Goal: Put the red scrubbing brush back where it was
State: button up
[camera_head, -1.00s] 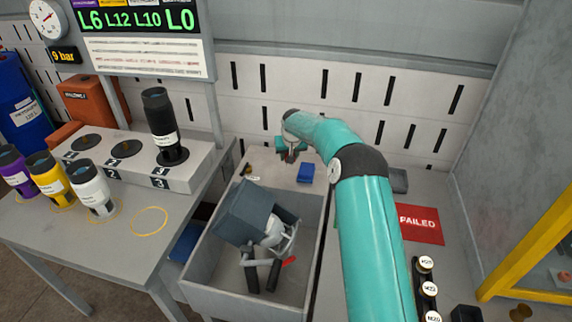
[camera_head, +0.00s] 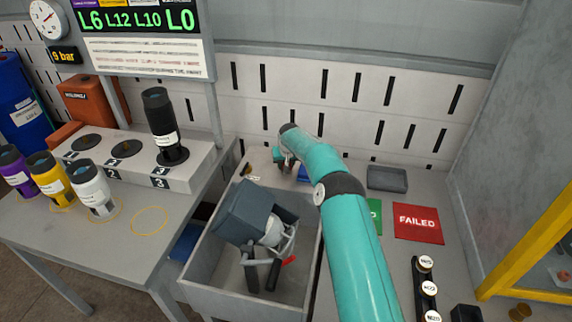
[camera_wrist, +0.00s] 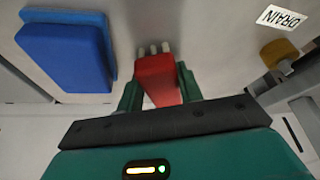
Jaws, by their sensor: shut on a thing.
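The red scrubbing brush (camera_wrist: 157,80) is between the green fingers of my gripper (camera_wrist: 159,92) in the wrist view, with pale bristle tufts showing at its far end. My gripper is shut on it, over a light grey surface. I cannot tell whether the brush touches that surface. In the head view my gripper (camera_head: 281,160) is at the back of the counter, behind the grey bin, and the brush is hidden there.
A blue block (camera_wrist: 66,55) lies left of the brush. The grey bin (camera_head: 205,262) holds a jumbled object with a red part. A grey tray (camera_head: 387,179) and a red FAILED plate (camera_head: 418,222) lie right of my arm.

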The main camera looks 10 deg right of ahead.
jog(key=shift+f, duration=0.15)
jog(key=o, duration=1)
jog(key=shift+c, duration=0.2)
